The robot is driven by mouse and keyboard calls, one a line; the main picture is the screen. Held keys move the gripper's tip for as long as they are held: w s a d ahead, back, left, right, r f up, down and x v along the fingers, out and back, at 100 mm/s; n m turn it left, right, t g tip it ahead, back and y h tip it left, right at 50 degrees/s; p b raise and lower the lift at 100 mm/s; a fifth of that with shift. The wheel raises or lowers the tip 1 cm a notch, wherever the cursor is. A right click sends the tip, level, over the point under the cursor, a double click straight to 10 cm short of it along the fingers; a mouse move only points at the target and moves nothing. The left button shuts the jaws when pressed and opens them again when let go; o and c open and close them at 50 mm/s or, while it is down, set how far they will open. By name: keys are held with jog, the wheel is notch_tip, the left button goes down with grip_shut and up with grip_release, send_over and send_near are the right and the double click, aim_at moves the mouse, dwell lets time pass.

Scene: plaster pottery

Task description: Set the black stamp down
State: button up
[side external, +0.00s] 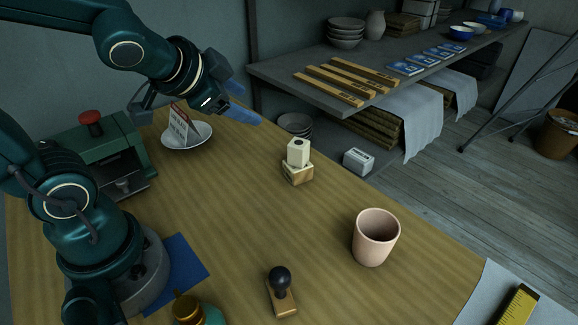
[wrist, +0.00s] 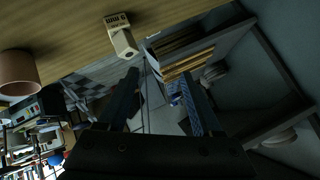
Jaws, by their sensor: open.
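The black stamp (side external: 280,280) stands upright on the wooden table near its front edge, with a round black knob on a light wooden base. It does not show clearly in the wrist view. My gripper (side external: 197,116) is raised at the back of the table, far from the stamp. Its fingers are spread wide with nothing between them. In the wrist view, my gripper (wrist: 165,80) also shows parted, empty fingers.
A pink cup (side external: 375,240) stands right of the stamp. A cream block sits on a wooden block (side external: 298,174) mid-table. A blue mat (side external: 185,262) lies by my base.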

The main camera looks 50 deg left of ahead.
jog(key=s+d+f+n+g+h, duration=0.1)
jog(key=s+d+n+g, duration=0.1)
jog(key=s, duration=0.3)
jog(key=s+d+n+g+h, duration=0.1)
jog(key=s+d+n+h, duration=0.1)
jog(key=s+d, duration=0.2)
jog(key=shift+s+d+f+g, duration=0.3)
jog(key=shift+s+f+g, duration=0.1)
jog(key=shift+s, duration=0.7)
